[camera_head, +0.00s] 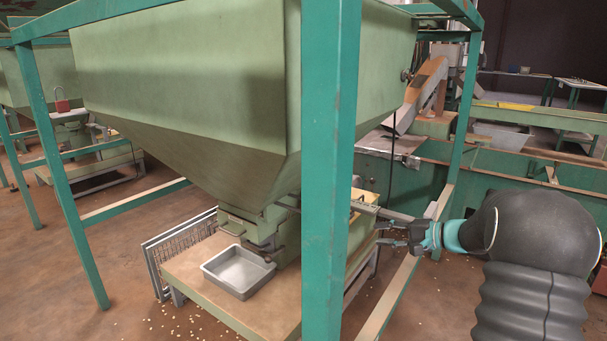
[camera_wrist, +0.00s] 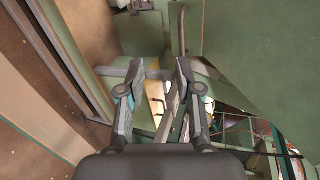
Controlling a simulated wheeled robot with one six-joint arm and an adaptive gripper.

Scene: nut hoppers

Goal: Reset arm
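My gripper (camera_head: 384,233) shows in the head view just right of the thick green post (camera_head: 331,170), with my dark arm reaching in from the right. In the wrist view my gripper (camera_wrist: 157,78) has its two fingers apart. A grey bar (camera_wrist: 158,74) shows in the gap between the fingertips; I cannot tell whether they touch it. I see nothing clearly held.
A large green hopper (camera_head: 190,75) hangs in the green frame. Below its outlet a grey metal tray (camera_head: 239,271) sits on a tan table (camera_head: 190,265). A frame rail (camera_head: 392,300) runs under my gripper. Nuts are scattered on the floor (camera_head: 130,310).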

